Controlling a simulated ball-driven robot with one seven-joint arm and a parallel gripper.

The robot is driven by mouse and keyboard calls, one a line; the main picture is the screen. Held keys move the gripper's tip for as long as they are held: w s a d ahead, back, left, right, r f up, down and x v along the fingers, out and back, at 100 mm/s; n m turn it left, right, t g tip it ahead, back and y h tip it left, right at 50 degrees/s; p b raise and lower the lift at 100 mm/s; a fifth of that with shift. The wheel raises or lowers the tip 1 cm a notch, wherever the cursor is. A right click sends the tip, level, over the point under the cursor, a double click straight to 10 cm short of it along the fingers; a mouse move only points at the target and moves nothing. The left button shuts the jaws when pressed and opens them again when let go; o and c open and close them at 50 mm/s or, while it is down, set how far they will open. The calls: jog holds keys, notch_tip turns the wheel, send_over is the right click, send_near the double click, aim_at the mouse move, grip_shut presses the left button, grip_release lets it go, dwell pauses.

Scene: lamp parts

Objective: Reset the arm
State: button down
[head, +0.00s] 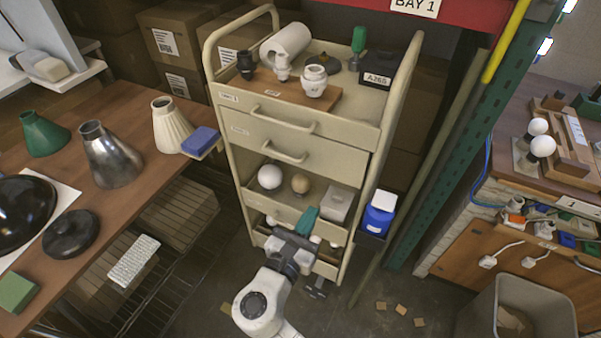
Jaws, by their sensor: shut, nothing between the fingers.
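My gripper (318,288) is at the lower middle of the head view, in front of the lowest part of the cream trolley (230,175). It is small and dark in the picture, and its fingers are shut with nothing between them. My white arm bends up from the bottom edge and partly hides the trolley's lowest shelf. I cannot tell whether the gripper touches the trolley.
A wooden table (120,210) with lamp shades stands on the left. The trolley holds lamp parts on its top and open shelves. A grey bin (540,300) stands at lower right. Small wooden pieces (401,309) lie on the floor. A green post (455,150) rises right of the trolley.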

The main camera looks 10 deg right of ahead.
jog(key=s+d+f+m+g, duration=0.1)
jog(key=d+m, duration=0.1)
jog(key=d, duration=0.1)
jog(key=s+d+f+m+g, duration=0.1)
jog(key=s+d+m+g, duration=0.1)
jog(key=d+m, duration=0.1)
jog(key=s+d+f+m+g, duration=0.2)
jog(key=d+m, duration=0.1)
jog(key=d, duration=0.1)
jog(key=shift+d, duration=0.35)
jog(key=s+d+f+m+g+y, duration=0.3)
jog(key=s+d+f+m+g, duration=0.15)
jog(key=s+m, duration=0.35)
jog(key=s+d+f+m+g+y, duration=0.3)
jog(key=s+d+m, duration=0.2)
jog(key=s+m, duration=0.3)
jog(key=s+a+r+m+y, duration=0.1)
jog(key=s+a+m+y, duration=0.2)
jog(key=s, duration=0.4)
jog(key=shift+s+r+m+g+y+p, duration=0.2)
jog(key=shift+s+m+g+y+p, duration=0.15)
jog(key=shift+m+y, duration=0.55)
